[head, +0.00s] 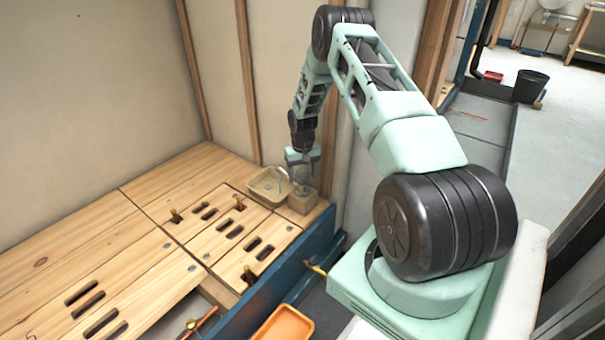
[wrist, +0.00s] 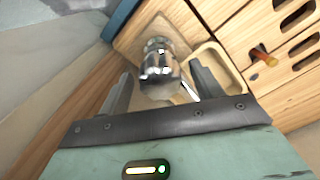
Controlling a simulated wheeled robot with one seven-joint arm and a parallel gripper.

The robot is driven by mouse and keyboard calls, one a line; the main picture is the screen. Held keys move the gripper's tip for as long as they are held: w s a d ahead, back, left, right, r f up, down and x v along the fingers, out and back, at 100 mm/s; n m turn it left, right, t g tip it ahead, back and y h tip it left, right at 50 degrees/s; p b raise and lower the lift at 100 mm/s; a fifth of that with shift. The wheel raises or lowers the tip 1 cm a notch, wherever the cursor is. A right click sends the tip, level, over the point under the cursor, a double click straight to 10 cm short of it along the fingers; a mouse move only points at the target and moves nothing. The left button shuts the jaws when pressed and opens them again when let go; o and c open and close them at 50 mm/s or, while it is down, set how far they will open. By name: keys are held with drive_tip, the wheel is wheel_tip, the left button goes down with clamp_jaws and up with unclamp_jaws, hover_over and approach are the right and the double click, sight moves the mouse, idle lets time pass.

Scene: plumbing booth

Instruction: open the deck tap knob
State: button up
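The deck tap has a shiny chrome knob (wrist: 158,68) that stands on a square wooden block (wrist: 128,42). In the head view the block (head: 303,204) sits at the far corner of the wooden deck, and the knob is mostly hidden under my gripper. The thin curved spout (head: 284,173) reaches left over a small tan basin (head: 262,194). My gripper (wrist: 160,72) points down over the tap and is open. Its two grey fingers lie on either side of the knob, with a visible gap on each side. I cannot tell how low the fingertips reach along the knob.
The wooden deck (head: 150,194) has slots and several small brass-topped fittings (head: 239,203) to the left. A beige wall (head: 95,80) rises behind. A blue frame edge (head: 262,288) runs along the front. An orange tray (head: 284,325) lies low in front.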

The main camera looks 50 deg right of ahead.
sight(302, 171)
drive_tip(key=shift+r, duration=0.1)
wheel_tip(302, 171, up, 17)
drive_tip(key=p, duration=0.5)
drive_tip(key=shift+p, duration=0.35)
drive_tip(key=shift+r, duration=0.1)
